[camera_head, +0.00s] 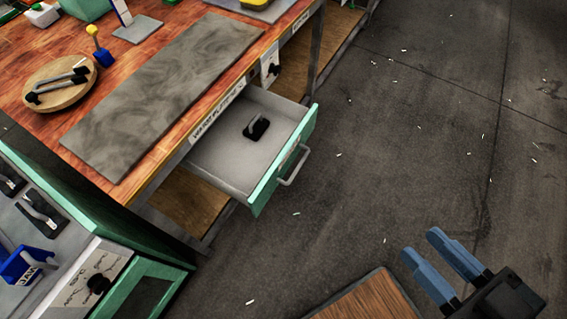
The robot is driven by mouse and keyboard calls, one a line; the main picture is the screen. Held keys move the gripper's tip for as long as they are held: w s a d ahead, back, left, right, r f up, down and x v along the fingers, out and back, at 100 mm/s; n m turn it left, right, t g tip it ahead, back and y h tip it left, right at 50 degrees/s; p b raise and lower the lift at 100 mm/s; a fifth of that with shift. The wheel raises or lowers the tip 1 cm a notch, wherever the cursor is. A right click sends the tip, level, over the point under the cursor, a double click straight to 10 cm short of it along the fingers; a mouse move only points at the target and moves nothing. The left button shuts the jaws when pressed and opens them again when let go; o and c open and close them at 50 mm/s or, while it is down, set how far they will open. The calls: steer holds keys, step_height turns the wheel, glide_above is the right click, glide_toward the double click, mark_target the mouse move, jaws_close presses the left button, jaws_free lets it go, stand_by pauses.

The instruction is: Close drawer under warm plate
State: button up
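The drawer (220,157) stands pulled out from under the wooden workbench. It has a grey inside, a green front (285,158) and a grey bar handle (294,166). A small black object with a grey handle (256,128) lies in it. The grey warm plate (163,93) lies flat on the bench top above the drawer. My gripper (440,256) is at the lower right, with two blue fingers. The fingers are apart with nothing between them. The gripper is away from the drawer, to the right of and below its handle.
A round wooden board (62,94) with a black-and-grey tool sits at the bench's left. A green cabinet (150,286) with a control panel stands at lower left. A wooden surface (366,300) is at bottom centre. The dark floor (400,130) beside the drawer is open, with small white scraps.

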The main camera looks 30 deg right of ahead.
steer(key=shift+w+f, duration=0.1)
steer(key=shift+f, duration=0.2)
steer(key=shift+c, duration=0.8)
steer(key=w+d+f+m+b, duration=0.1)
steer(key=f+b, duration=0.1)
steer(key=f, duration=0.4)
steer(key=w+d+f+m+g+b, duration=0.1)
steer(key=f+m+b, duration=0.1)
steer(key=f, duration=0.4)
steer(key=w+d+f+m+g+h+b, duration=0.1)
steer(key=w+d+f+m+b, duration=0.1)
steer(key=f+b, duration=0.2)
steer(key=shift+w+f, duration=0.1)
steer(key=shift+f, duration=0.8)
jaws_close()
steer(key=m+t+y+b, duration=0.3)
steer(key=m+y+b, duration=0.55)
steer(key=b, duration=0.95)
glide_toward(290, 153)
steer(key=shift+n+y, duration=0.75)
steer(key=x, duration=0.7)
steer(key=shift+d, duration=0.25)
